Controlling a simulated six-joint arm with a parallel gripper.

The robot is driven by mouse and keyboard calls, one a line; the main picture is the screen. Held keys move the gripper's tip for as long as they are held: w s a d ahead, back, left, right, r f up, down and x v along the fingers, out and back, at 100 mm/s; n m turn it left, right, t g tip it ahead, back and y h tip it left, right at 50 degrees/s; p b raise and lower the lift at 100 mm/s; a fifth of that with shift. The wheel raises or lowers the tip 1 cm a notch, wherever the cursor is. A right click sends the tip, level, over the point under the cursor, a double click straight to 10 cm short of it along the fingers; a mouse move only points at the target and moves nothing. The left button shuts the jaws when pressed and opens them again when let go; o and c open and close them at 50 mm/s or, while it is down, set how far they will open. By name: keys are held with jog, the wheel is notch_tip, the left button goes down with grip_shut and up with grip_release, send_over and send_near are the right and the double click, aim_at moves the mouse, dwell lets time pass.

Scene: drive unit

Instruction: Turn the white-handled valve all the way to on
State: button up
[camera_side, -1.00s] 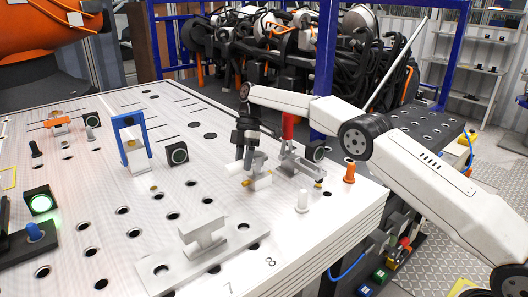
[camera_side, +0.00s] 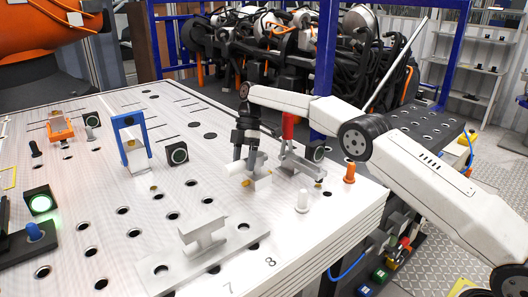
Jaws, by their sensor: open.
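The white-handled valve (camera_side: 262,181) stands low on the perforated white table, right of the table's middle. Its pale parts show just below and around my fingertips. My gripper (camera_side: 246,163) points down over it from the end of my white arm. The dark fingers are open, with their tips close to the valve. The fingers partly hide the handle, so I cannot tell its exact angle or whether they touch it.
A red-handled valve (camera_side: 288,128) stands close to the right of my gripper. A blue-handled one (camera_side: 131,142) and an orange one (camera_side: 60,128) are further left. A green lamp (camera_side: 40,204) glows at left.

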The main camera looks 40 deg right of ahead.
aim_at(242, 162)
jog(key=shift+r, duration=1.5)
jog(key=s+d+r, duration=0.1)
jog(key=s+r, duration=0.9)
jog(key=s, duration=0.4)
jog(key=shift+d, duration=0.15)
jog(key=shift+f, duration=0.15)
dwell(1.4)
jog(key=s+d+f+m+t+h, duration=0.2)
jog(key=s+f+m, duration=0.7)
jog(key=s+d+f+m+t+h, duration=0.2)
jog(key=s+d+f+m+t, duration=0.1)
jog(key=s+f+m, duration=0.5)
jog(key=shift+s+f+m+t, duration=0.35)
jog(key=shift+s+f, duration=0.25)
jog(key=shift+f, duration=0.25)
